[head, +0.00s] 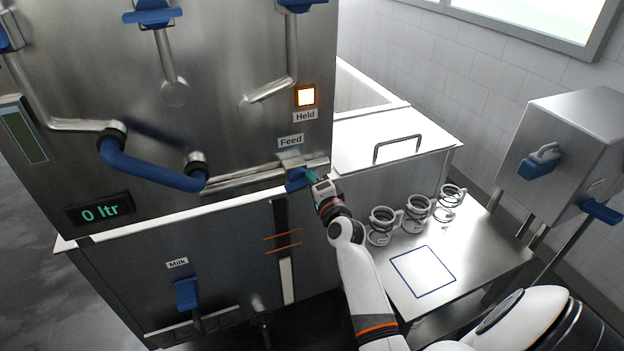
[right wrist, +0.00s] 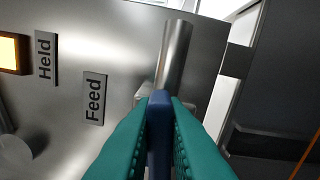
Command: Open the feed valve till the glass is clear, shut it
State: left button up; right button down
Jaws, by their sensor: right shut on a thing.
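The feed valve's blue handle (head: 295,181) sits under the "Feed" label (head: 291,141) on the steel front, at the end of a horizontal pipe (head: 250,178). My right gripper (head: 310,178) is at this handle. In the right wrist view the teal fingers of my right gripper (right wrist: 160,108) are closed on the blue handle (right wrist: 158,135), which points toward the camera. An upright strip (head: 284,245) on the lower front is dark above and whitish below, beside two orange lines. A greenish window (head: 22,135) is at the far left. I cannot tell which is the glass. My left gripper is out of view.
An orange-white "Held" lamp (head: 306,96) is lit. The display (head: 101,212) reads "0 ltr". A "Milk" valve (head: 187,293) is lower left. Several coiled, handled items (head: 415,212) stand on the steel table (head: 480,255) by a clear blue-outlined square. A grey box (head: 570,140) stands right.

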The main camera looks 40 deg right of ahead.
dwell(0.5)
jog(key=c, duration=1.5)
grip_release()
jog(key=shift+o, duration=0.2)
jog(key=b+v, duration=0.2)
jog(key=v, duration=1)
jog(key=shift+d+f, duration=0.1)
